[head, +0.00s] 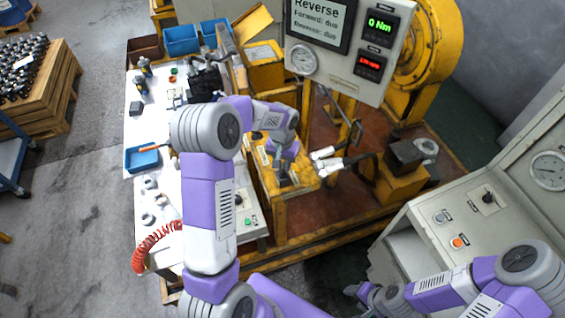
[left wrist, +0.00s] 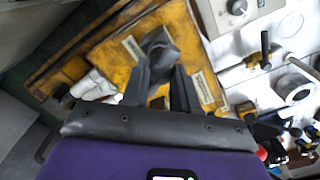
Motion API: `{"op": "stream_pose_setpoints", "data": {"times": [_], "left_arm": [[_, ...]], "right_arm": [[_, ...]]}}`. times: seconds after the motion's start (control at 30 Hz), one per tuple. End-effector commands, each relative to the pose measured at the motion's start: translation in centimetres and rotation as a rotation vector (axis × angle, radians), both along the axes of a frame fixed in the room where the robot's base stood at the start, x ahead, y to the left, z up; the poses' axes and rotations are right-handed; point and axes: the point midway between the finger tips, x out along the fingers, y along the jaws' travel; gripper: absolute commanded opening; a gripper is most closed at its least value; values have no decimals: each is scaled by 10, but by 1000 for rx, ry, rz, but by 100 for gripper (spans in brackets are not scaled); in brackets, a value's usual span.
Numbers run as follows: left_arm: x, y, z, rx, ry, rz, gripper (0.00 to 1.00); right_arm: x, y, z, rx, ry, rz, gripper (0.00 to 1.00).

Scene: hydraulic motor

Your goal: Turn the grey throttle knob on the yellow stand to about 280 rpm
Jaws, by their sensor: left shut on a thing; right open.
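The yellow stand (head: 272,180) is in the middle of the head view and fills the upper middle of the left wrist view (left wrist: 112,52). The grey throttle knob (left wrist: 160,44) shows on its top in the left wrist view, at the tips of my left fingers. My left gripper (left wrist: 158,74) points down at the stand and is shut on the knob. In the head view my left gripper (head: 287,172) and forearm hide the knob. My right gripper (head: 370,296) is open and empty at the bottom, away from the stand. The red rpm display (head: 369,65) is too small to read surely.
The display panel (head: 345,85) above reads "Reverse" and 0 Nm in green. A white table (head: 140,215) with parts and blue bins lies left. A grey control console (head: 425,235) is at right.

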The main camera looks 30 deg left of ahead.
Motion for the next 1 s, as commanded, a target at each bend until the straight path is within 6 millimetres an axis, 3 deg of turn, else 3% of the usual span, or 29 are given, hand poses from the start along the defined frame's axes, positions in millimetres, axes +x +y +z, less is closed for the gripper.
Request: {"op": "stream_pose_setpoints", "data": {"times": [0.27, 1.0], "left_arm": [[0, 0, -1, 1, -1, 138, 0], [0, -1, 1, 1, 0, 829, 0]], "right_arm": [[0, 0, -7, 0, 0, 0, 54], [0, 0, -15, 0, 0, 0, 54]]}}
